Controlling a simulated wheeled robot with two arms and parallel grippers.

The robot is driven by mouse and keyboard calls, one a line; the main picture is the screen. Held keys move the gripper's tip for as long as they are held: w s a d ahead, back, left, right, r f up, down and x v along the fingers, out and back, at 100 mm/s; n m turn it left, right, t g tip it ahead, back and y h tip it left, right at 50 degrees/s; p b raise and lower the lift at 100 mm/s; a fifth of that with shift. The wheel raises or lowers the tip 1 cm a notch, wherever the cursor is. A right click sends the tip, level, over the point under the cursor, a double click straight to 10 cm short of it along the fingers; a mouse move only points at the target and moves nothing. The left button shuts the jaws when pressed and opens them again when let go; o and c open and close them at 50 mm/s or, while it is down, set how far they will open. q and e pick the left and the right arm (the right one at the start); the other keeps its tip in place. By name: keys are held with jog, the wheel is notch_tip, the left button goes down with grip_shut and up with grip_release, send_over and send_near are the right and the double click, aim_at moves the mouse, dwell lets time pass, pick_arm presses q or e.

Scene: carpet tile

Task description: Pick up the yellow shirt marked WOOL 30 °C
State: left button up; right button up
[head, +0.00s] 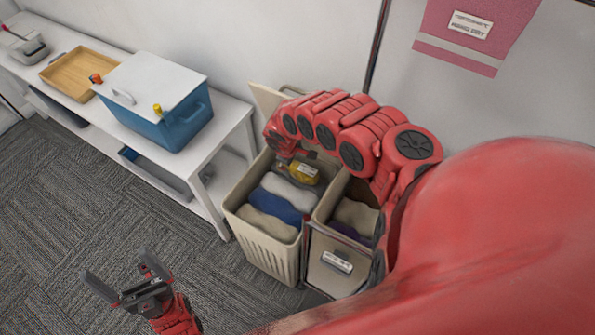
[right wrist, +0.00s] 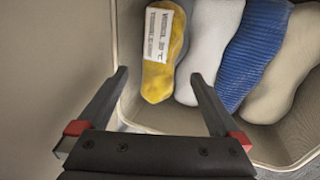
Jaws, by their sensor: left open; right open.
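The yellow shirt (head: 304,173) lies at the back end of the left laundry hamper (head: 262,255), partly hidden by my right arm in the head view. In the right wrist view the yellow shirt (right wrist: 162,55) bears a white label that appears to read WOOL 30 °C. My right gripper (right wrist: 165,80) is open, with its two fingers on either side of the shirt's near end in that view and nothing between them. I cannot tell its height above the shirt. My left gripper (head: 118,278) is open and empty over the carpet at the lower left.
Beside the shirt lie a light grey garment (right wrist: 210,50), a blue one (right wrist: 258,50) and a beige one (right wrist: 292,75). A second hamper section (head: 335,268) adjoins on the right. A white bench (head: 232,125) with a blue cooler (head: 165,110) stands left. Carpet is clear in front.

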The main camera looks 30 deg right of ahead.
aim_at(296, 166)
jog(key=shift+x, duration=2.55)
jog(key=shift+d, duration=0.15)
jog(key=c, duration=1.2)
